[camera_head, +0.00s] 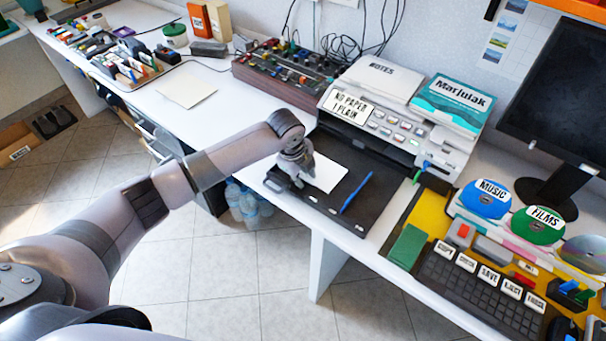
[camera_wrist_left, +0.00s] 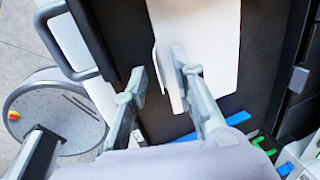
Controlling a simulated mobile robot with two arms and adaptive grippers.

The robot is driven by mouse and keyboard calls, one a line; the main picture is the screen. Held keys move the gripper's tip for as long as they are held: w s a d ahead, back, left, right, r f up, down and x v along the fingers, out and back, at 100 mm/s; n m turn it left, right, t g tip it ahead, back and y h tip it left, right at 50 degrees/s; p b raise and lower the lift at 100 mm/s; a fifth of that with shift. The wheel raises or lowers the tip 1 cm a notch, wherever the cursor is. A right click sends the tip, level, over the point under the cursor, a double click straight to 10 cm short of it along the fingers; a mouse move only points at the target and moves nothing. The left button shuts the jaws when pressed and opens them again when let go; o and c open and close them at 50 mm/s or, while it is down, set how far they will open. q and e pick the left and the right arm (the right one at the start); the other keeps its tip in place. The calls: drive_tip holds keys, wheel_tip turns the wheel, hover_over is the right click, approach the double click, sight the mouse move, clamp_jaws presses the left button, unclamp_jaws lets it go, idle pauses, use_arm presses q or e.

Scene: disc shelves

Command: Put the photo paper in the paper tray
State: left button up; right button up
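The white photo paper (camera_head: 330,174) lies on the dark paper tray (camera_head: 342,212), which pulls out at the front of the printer (camera_head: 390,108). In the left wrist view the paper (camera_wrist_left: 210,35) lies flat over the dark tray (camera_wrist_left: 122,30). My left gripper (camera_head: 299,176) is at the paper's left edge, low over the tray. In the left wrist view its fingers (camera_wrist_left: 160,75) are apart, one over the dark tray and one over the paper. Whether the fingertips touch the paper I cannot tell. My right gripper is not in view.
A blue pen (camera_head: 356,193) lies across the tray, right of the paper. Another pale sheet (camera_head: 187,91) lies on the desk to the left. A keyboard (camera_head: 478,290) and labelled discs (camera_head: 486,198) crowd the right.

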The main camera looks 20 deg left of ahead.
use_arm(q)
drive_tip(key=v, duration=1.2)
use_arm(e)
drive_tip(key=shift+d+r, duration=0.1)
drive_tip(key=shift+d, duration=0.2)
